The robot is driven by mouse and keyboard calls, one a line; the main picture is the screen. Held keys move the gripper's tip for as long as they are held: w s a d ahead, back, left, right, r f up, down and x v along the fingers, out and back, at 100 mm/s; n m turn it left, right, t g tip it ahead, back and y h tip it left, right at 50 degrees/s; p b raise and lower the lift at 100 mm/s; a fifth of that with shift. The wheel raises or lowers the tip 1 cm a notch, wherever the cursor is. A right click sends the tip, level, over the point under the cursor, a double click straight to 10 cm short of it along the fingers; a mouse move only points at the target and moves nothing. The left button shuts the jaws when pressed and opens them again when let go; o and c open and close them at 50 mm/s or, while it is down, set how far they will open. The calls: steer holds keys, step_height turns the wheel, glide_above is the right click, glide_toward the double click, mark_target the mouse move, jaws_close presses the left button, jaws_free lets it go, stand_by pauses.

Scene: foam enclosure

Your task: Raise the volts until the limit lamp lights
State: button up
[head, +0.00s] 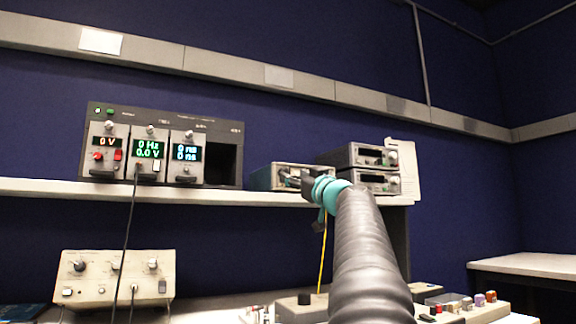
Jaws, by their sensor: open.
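A dark rack (216,118) on the shelf at left holds three plug-in modules. The leftmost module (100,173) has an orange display (106,142) reading 0 V, a grey knob above it and small red parts below it. The middle module (149,174) reads 0 Hz and 0.0 V in green, with a black cable from its front. The third module (186,172) has a blue two-line display. I cannot tell which small part is the limit lamp. My gripper (308,187), dark with a teal body behind it, is open in front of the shelf, well right of the rack.
A beige instrument (275,177) stands behind my gripper, and two stacked grey instruments (370,157) stand right of it. A cream box with knobs (116,279) sits on the lower bench. Shelf space between rack and beige instrument is narrow.

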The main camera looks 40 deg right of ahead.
mark_target(289, 173)
steer(key=shift+p+x, duration=0.85)
steer(key=shift+x, duration=1.2)
jaws_close()
